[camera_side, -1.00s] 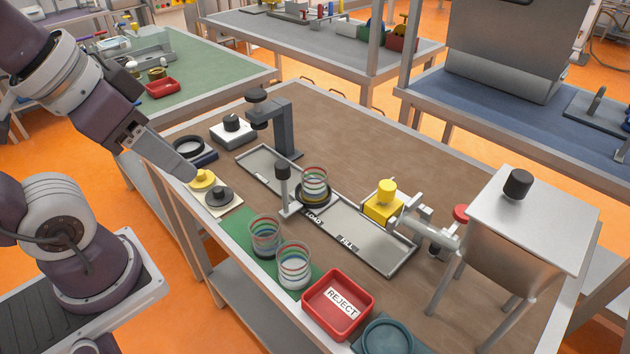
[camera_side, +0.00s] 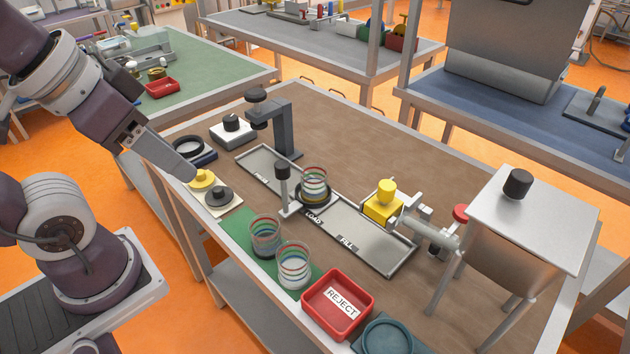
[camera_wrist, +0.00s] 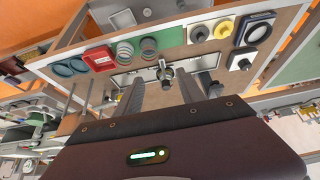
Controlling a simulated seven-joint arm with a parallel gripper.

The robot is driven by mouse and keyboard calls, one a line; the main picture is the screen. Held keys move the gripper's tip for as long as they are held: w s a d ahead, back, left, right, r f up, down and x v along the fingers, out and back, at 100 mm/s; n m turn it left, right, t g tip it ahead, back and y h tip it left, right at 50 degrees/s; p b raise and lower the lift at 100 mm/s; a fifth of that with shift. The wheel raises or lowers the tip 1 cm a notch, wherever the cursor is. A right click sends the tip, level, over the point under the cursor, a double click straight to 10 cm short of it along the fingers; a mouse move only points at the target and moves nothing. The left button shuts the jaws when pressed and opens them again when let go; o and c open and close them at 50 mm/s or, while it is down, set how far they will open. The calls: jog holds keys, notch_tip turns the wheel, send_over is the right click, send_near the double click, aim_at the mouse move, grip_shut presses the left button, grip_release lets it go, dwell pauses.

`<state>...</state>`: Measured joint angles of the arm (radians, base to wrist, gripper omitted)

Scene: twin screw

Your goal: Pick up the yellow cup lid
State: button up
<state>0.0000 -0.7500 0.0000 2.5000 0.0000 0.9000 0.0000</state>
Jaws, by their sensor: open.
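The yellow cup lid (camera_side: 203,179) is a small round disc with a raised knob. It lies on a pale square plate (camera_side: 211,210) at the left end of the brown table, with a dark grey lid (camera_side: 219,195) beside it. My gripper (camera_side: 187,174) points down toward the yellow lid from the upper left, and its tip appears close to the lid in the side view. In the wrist view my gripper (camera_wrist: 172,80) has its two fingers apart with nothing held between them. There the yellow lid (camera_wrist: 223,28) shows above and to the right of the fingertips.
A dark ring on a blue base (camera_side: 193,148) and a white block with a black knob (camera_side: 232,132) stand behind the lids. A dark stamp-like stand (camera_side: 284,135) rises to the right. Striped clear cups (camera_side: 266,236) and a red reject bin (camera_side: 338,304) are nearer the front.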

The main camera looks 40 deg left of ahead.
jog(key=n+g, duration=0.6)
jog(key=n, duration=1.2)
send_near(201, 177)
jog(key=shift+w+a+f, duration=0.2)
jog(key=shift+w+f, duration=0.1)
jog(key=shift+w, duration=0.05)
jog(key=f, duration=0.6)
jog(key=shift+s+a+f, duration=0.3)
jog(key=shift+s+a, duration=0.05)
jog(key=shift+s, duration=0.05)
jog(key=shift+f, duration=0.4)
grip_shut()
